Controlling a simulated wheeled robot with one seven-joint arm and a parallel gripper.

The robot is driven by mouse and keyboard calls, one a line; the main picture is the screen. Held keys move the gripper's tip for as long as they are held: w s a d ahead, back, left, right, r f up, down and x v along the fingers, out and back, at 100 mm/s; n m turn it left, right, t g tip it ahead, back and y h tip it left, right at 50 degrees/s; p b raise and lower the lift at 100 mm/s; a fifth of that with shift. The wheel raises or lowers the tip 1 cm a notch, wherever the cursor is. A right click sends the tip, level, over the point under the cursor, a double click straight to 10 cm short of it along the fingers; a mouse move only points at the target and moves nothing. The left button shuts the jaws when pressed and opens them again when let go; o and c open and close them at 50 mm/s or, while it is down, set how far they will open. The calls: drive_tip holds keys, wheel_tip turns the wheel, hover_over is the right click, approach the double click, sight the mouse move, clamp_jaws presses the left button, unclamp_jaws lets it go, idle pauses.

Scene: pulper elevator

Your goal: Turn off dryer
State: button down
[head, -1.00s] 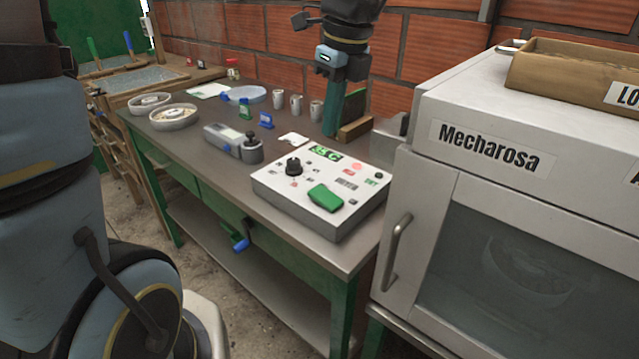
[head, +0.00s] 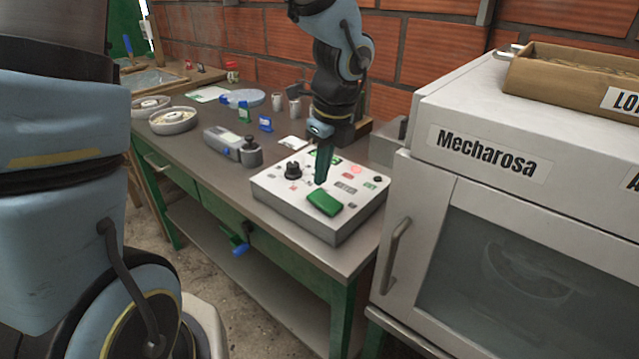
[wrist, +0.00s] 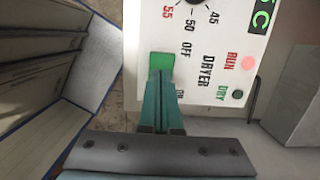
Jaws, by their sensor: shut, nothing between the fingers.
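The dryer control box (head: 275,190) is a white sloped panel on the workbench. Its green rocker switch (head: 325,203) sits near the front edge. In the wrist view the switch (wrist: 160,62) is beside the printed words OFF, DRYER and ON, with OFF near its upper end. My gripper (head: 320,182) is shut and empty, pointing down at the far side of the switch. In the wrist view its fingertips (wrist: 160,84) cover the switch's lower part, towards ON. I cannot tell whether they touch it. A black dial (head: 293,170) is to the left.
A red RUN light (wrist: 248,62) and green DRY light (wrist: 238,94) are on the panel. A Mecharosa cabinet (head: 490,120) stands close on the right. A grey handheld meter (head: 222,139) and several small cups are behind left.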

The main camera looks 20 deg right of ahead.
sight(318, 196)
drive_tip(key=shift+w+a+f, duration=0.1)
drive_tip(key=shift+w+f, duration=0.05)
drive_tip(key=shift+f, duration=0.7)
drive_tip(key=shift+w+a+f, duration=0.1)
drive_tip(key=shift+f, duration=0.7)
drive_tip(key=shift+w+r+p, duration=0.1)
drive_tip(key=shift+p, duration=0.7)
drive_tip(key=shift+f+g, duration=0.3)
drive_tip(key=shift+d, duration=0.1)
drive_tip(key=shift+s+d+r, duration=0.2)
drive_tip(key=shift+s+d, duration=0.1)
drive_tip(key=shift+s, duration=0.35)
